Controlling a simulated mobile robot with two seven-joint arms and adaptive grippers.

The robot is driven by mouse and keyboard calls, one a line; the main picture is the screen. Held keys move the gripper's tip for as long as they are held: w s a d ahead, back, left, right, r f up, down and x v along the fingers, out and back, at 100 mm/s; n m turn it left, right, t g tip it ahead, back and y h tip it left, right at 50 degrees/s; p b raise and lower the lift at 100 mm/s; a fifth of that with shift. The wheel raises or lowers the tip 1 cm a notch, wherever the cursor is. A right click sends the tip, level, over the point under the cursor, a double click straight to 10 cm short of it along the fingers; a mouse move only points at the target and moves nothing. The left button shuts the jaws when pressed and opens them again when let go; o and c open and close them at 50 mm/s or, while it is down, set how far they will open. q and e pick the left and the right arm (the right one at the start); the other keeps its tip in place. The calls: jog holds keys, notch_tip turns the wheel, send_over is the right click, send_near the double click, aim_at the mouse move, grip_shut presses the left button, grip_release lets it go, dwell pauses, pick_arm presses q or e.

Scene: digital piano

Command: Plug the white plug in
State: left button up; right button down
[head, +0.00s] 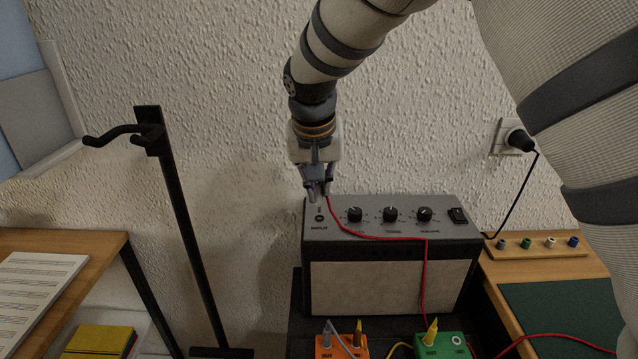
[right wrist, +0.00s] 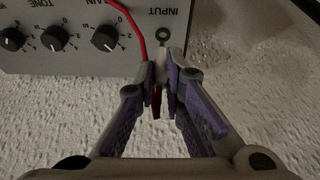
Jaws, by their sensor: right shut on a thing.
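My right gripper (head: 318,190) is shut just above the INPUT end of the grey amplifier (head: 452,202). In the right wrist view, the gripper (right wrist: 166,76) has a small pale piece, the white plug (right wrist: 171,68), between its fingertips, with a red cable (right wrist: 140,42) beside it. The fingers hide most of the plug. The INPUT socket (head: 319,217) is below the fingertips; its dark ring also shows in the right wrist view (right wrist: 162,33). A gap seems to separate plug and socket. My left gripper is not in view.
Knobs (head: 390,214) and a switch (head: 458,215) line the amplifier's top. The red cable (head: 426,270) hangs down its front. Orange (head: 347,350) and green (head: 443,345) boxes stand in front. A black stand (head: 185,210) is at left, a wall outlet (head: 503,138) at right.

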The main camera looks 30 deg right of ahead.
jog(key=shift+f, duration=1.45)
jog(key=c, duration=1.6)
grip_release()
jog(key=shift+v, duration=2.5)
jog(key=v, duration=1.2)
jog(key=shift+a, duration=0.1)
